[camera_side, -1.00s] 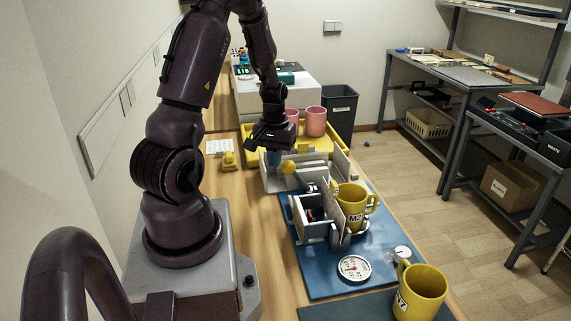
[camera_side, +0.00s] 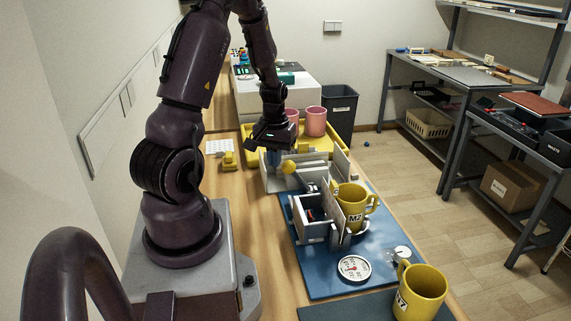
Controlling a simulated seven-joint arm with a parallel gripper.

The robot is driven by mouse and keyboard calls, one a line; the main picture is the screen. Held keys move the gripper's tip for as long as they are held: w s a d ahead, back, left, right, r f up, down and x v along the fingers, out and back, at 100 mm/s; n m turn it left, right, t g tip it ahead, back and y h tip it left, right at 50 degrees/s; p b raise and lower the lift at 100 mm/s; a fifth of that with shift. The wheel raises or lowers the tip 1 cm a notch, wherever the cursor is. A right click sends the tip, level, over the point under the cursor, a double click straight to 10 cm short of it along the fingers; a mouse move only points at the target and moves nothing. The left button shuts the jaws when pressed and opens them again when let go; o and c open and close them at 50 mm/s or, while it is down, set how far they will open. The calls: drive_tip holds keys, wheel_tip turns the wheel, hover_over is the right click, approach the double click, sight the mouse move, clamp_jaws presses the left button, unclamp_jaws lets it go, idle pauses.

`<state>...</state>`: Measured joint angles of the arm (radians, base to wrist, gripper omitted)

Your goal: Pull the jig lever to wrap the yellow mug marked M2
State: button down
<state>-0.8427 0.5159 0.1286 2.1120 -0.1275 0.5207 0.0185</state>
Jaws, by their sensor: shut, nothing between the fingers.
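The yellow mug marked M2 (camera_side: 353,203) stands upright in the grey jig (camera_side: 313,231) on the blue mat, its label facing the camera. The jig lever's yellow ball knob (camera_side: 289,167) shows behind the jig, with its arm running back toward the jig. My gripper (camera_side: 275,157) is at the knob's upper left, pointing down and shut with nothing held. The fingertips are small and partly hidden, so I cannot tell whether they touch the knob.
A yellow mug marked M7 (camera_side: 418,294) stands at the front right. A dial (camera_side: 354,267) and a small white knob (camera_side: 401,254) sit on the blue mat (camera_side: 300,271). Pink mugs (camera_side: 316,121) stand in a yellow tray (camera_side: 330,141) behind my gripper.

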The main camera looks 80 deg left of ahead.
drive_tip(key=shift+f, duration=0.1)
idle(0.6)
wheel_tip(320, 180, down, 3)
drive_tip(key=shift+r, duration=0.2)
idle(0.4)
drive_tip(key=shift+w, duration=0.15)
drive_tip(key=w, duration=1.1)
drive_tip(key=shift+w, duration=0.3)
idle(1.2)
wheel_tip(320, 180, up, 7)
drive_tip(key=s, duration=0.1)
idle(0.9)
drive_tip(key=shift+s, duration=0.1)
